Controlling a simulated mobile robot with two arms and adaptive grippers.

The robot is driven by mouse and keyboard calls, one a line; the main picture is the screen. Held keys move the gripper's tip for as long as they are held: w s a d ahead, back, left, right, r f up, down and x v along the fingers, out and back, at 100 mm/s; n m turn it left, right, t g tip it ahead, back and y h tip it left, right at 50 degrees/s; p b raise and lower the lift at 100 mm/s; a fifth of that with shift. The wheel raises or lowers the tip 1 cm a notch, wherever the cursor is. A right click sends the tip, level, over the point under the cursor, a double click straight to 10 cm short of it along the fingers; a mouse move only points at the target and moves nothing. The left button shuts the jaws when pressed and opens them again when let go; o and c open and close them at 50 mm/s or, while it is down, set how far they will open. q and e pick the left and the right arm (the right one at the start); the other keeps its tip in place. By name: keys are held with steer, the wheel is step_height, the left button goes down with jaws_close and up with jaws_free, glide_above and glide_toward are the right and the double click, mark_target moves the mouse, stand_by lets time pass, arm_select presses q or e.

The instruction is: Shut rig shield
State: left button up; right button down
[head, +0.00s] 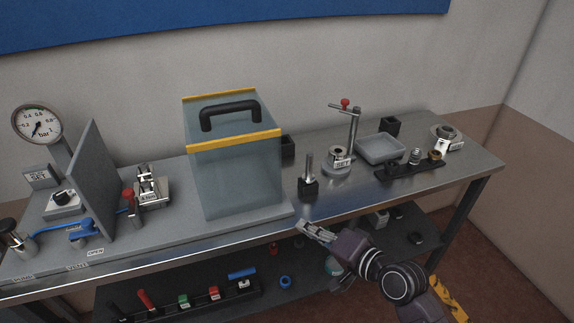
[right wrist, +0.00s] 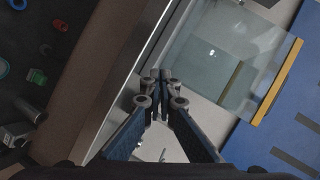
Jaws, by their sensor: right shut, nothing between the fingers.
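The rig shield (head: 238,172) is a clear box with yellow edge strips and a black handle (head: 230,114) on top. It stands at the right end of the grey rig base (head: 160,228), to the right of the rig's upright grey panel (head: 94,180). In the right wrist view the shield (right wrist: 225,50) shows as a clear pane with a yellow strip. My right gripper (head: 303,227) is shut and empty by the table's front edge, just right of the shield's lower front corner. Its closed fingertips (right wrist: 160,76) also show in the right wrist view. My left gripper is out of view.
A pressure gauge (head: 37,124), a red-knobbed valve and a clamp fixture stand left of the shield. Right of it are a small post (head: 308,180), a SET stand (head: 341,160), a grey tray (head: 381,149) and a black holder (head: 410,166). A lower shelf holds several small parts.

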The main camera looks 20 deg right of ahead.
steer(key=w+d+r+m+t, duration=0.4)
steer(key=w+d+r+m, duration=0.25)
steer(key=r, duration=0.25)
steer(key=w+a+p, duration=0.3)
steer(key=w+a, duration=0.4)
steer(key=w, duration=0.1)
steer(key=shift+w+f+n+h+p, duration=0.15)
steer(key=shift+f+n+h+p, duration=0.15)
steer(key=shift+n+h+p, duration=0.1)
steer(key=shift+d, duration=0.1)
